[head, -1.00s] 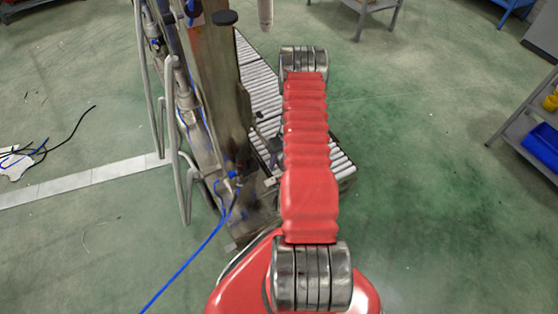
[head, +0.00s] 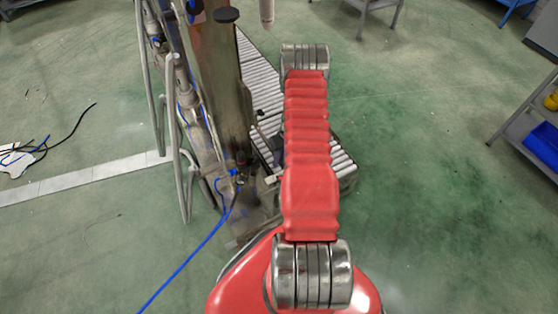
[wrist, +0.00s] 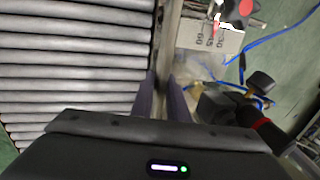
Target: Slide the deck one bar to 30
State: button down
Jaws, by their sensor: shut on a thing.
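In the wrist view my gripper (wrist: 162,92) has its two dark fingers either side of a narrow upright edge, shut on what looks like the deck one bar (wrist: 169,45). The bar runs up the picture beside the rollers. Right of it is a pale scale plate (wrist: 209,38) with upside-down numbers that seem to be 30, 45 and 60. A small red pointer (wrist: 216,24) lies at the plate's upper part; which number it marks I cannot tell. In the head view my red arm hides the gripper and the bar.
A roller deck (wrist: 70,75) fills the left of the wrist view and shows in the head view (head: 262,85). A blue hose (head: 185,268) trails across the floor.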

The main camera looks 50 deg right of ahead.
jog(key=shift+d, duration=0.3)
jog(key=shift+s+d, duration=0.2)
jog(key=shift+d, duration=0.25)
jog(key=c, duration=1.7)
grip_release()
jog(key=shift+r, duration=0.15)
jog(key=v, duration=0.6)
jog(key=shift+s+d+r, duration=0.1)
jog(key=shift+d+r, duration=0.05)
jog(key=shift+r, duration=0.2)
